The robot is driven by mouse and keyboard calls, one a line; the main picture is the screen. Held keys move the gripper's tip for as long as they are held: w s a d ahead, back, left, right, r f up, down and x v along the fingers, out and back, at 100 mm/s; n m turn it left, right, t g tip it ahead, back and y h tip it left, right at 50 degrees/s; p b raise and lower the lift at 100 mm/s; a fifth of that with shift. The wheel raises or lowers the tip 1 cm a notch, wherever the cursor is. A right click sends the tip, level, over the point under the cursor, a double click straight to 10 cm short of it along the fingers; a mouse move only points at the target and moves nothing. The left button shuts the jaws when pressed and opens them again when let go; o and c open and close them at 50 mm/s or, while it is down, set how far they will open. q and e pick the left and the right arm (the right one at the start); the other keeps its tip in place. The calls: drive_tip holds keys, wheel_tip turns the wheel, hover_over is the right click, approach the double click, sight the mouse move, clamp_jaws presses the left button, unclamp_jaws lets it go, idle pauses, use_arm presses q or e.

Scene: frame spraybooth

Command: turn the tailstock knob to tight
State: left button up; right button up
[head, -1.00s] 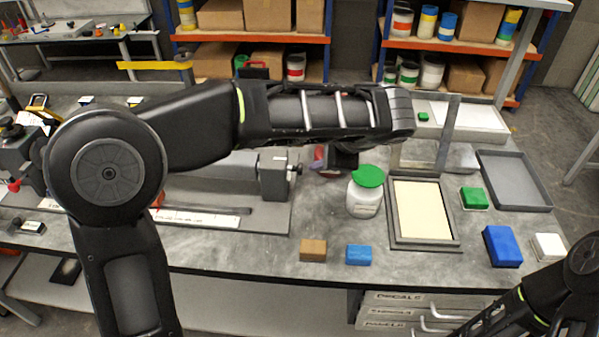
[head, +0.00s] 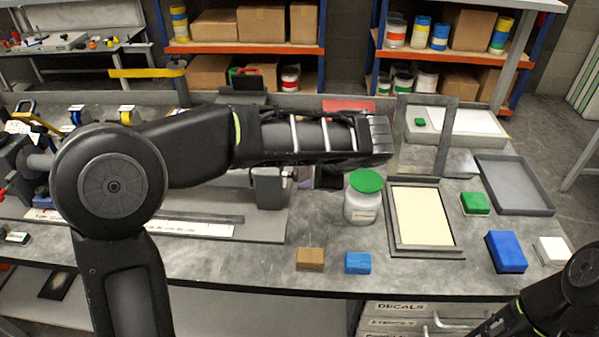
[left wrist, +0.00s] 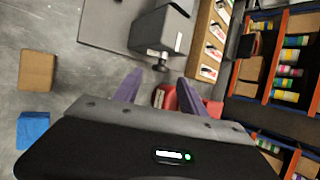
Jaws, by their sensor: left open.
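The tailstock (head: 268,190) is a grey block at the right end of the bench plate in the head view. It also shows at the top of the left wrist view (left wrist: 160,30). Its dark knob (left wrist: 160,67) sticks out on a short shaft toward my left gripper (left wrist: 158,88). The gripper's two purple fingers are apart, with the knob in line with the gap and just beyond the tips; no contact shows. In the head view my left gripper (head: 304,178) is right of the tailstock, partly under my forearm, which hides the knob. My right gripper is out of frame.
A white jar with a green lid (head: 363,198) stands close to the right of my left gripper. A brown block (head: 310,259) and a blue block (head: 357,263) lie near the front edge. A framed panel (head: 392,230) is further right. A red object (left wrist: 190,100) lies beyond the fingers.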

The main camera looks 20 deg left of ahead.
sight(293, 175)
use_arm(q)
drive_tip(key=shift+x, duration=2.35)
drive_tip(key=shift+c, duration=0.2)
clamp_jaws()
